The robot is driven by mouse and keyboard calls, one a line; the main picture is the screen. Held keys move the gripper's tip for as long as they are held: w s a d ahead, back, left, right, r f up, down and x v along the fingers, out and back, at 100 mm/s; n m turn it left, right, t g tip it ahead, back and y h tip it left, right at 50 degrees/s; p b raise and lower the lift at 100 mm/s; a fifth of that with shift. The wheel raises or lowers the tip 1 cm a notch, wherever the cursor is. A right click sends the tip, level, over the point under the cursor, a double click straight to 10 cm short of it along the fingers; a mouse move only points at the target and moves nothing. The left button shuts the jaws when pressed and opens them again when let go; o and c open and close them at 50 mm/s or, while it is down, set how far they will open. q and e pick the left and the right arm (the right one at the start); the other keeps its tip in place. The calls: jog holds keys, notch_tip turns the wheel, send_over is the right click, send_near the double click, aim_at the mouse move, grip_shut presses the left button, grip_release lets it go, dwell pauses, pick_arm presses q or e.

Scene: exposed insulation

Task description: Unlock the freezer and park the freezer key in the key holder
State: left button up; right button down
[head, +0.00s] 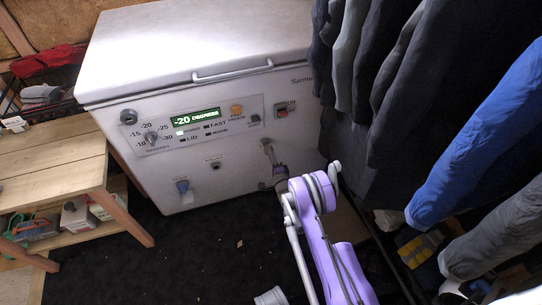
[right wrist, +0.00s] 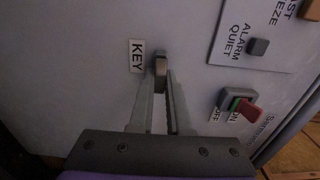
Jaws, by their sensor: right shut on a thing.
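The white chest freezer (head: 245,110) stands at the back with its lid down. A small round fitting under a label, possibly the lock (head: 215,166), is on its lower front, too small to read. My right gripper (head: 268,148) reaches the front panel right of that fitting. In the right wrist view its fingers (right wrist: 161,75) are shut on a small grey-brown metal piece, which looks like the freezer key (right wrist: 160,62). It is at the panel beside a KEY label (right wrist: 137,56). The fingers hide most of it, so I cannot tell whether it sits in a holder. My left gripper is not in view.
A red-and-green switch (right wrist: 239,106) and an alarm button (right wrist: 258,46) are near the right gripper. Hanging clothes (head: 380,80) crowd the right side. A wooden bench (head: 60,160) stands at left. Dark floor (head: 200,250) in front of the freezer is mostly clear.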

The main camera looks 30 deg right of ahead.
jog(key=shift+x, duration=0.95)
jog(key=c, duration=0.8)
grip_release()
jog(key=p+v, duration=0.1)
jog(key=v, duration=0.6)
jog(key=shift+s, duration=0.35)
